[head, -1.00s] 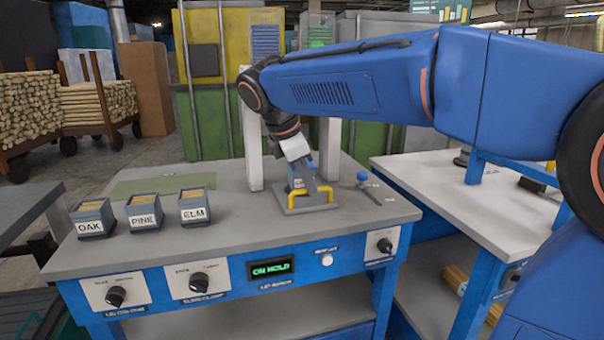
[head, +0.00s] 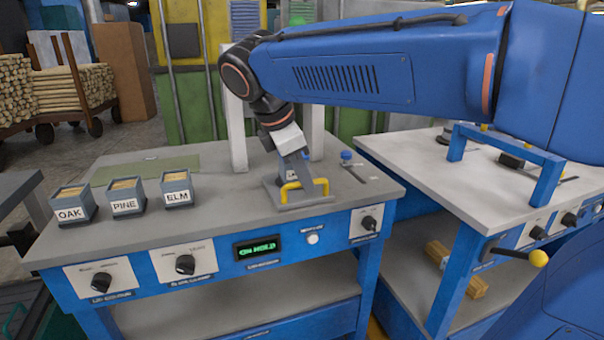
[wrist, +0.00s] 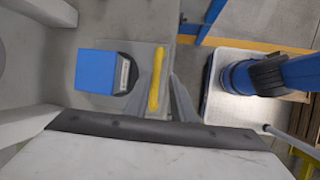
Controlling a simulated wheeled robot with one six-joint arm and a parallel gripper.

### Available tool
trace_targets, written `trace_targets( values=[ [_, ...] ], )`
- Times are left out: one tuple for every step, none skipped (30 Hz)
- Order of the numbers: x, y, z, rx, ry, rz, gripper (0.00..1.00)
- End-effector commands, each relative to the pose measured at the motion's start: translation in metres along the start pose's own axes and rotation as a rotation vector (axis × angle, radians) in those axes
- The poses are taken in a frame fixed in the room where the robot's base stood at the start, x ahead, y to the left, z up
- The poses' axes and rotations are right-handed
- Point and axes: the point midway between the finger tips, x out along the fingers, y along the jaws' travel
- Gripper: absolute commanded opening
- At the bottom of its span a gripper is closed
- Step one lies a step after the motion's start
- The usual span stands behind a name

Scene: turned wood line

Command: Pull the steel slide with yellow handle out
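The steel slide (head: 271,187) is a flat grey plate on the bench top, close to the front edge. Its yellow handle (head: 320,184) stands up from its near part. My gripper (head: 301,179) points down at the handle from above. In the wrist view the yellow handle (wrist: 156,80) runs between the two grey fingers of my gripper (wrist: 161,85). The fingers appear shut on it, though the contact itself is not clear. A blue block (wrist: 98,72) sits beside the handle over the slide plate.
Boxes labelled OAK (head: 70,212), PINE (head: 126,203) and ELM (head: 177,194) stand left on the bench. A blue-knobbed lever (head: 346,156) is right of the slide. White posts (head: 236,130) rise behind it. A second bench (head: 470,190) stands to the right.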

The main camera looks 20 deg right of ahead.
Motion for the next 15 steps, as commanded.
trace_targets(
  values=[
    [0.0, 0.0, 0.0, 0.0, 0.0, 0.001, 0.29],
    [0.0, 0.001, 0.0, 0.0, 0.0, 0.002, 0.29],
    [0.0, 0.001, 0.0, 0.0, 0.0, 0.003, 0.29],
    [0.0, 0.001, 0.0, 0.0, 0.0, 0.003, 0.29],
    [0.0, 0.001, 0.0, 0.001, 0.0, 0.003, 0.29],
    [0.0, 0.001, 0.0, 0.001, 0.0, 0.004, 0.29],
    [0.0, 0.002, 0.0, 0.001, 0.0, 0.004, 0.29],
    [0.0, 0.002, 0.0, 0.001, 0.0, 0.005, 0.29],
    [-0.001, 0.002, 0.0, 0.001, 0.0, 0.005, 0.29],
    [-0.001, 0.002, 0.0, 0.001, 0.0, 0.005, 0.29],
    [-0.003, 0.002, 0.0, 0.001, 0.0, 0.006, 0.29],
    [-0.005, 0.002, 0.0, 0.001, 0.0, 0.007, 0.29],
    [-0.007, 0.003, 0.0, 0.001, 0.0, 0.007, 0.29],
    [-0.01, 0.003, 0.0, 0.001, 0.001, 0.008, 0.29],
    [-0.015, 0.003, 0.0, 0.0, 0.001, 0.008, 0.29]
  ],
)
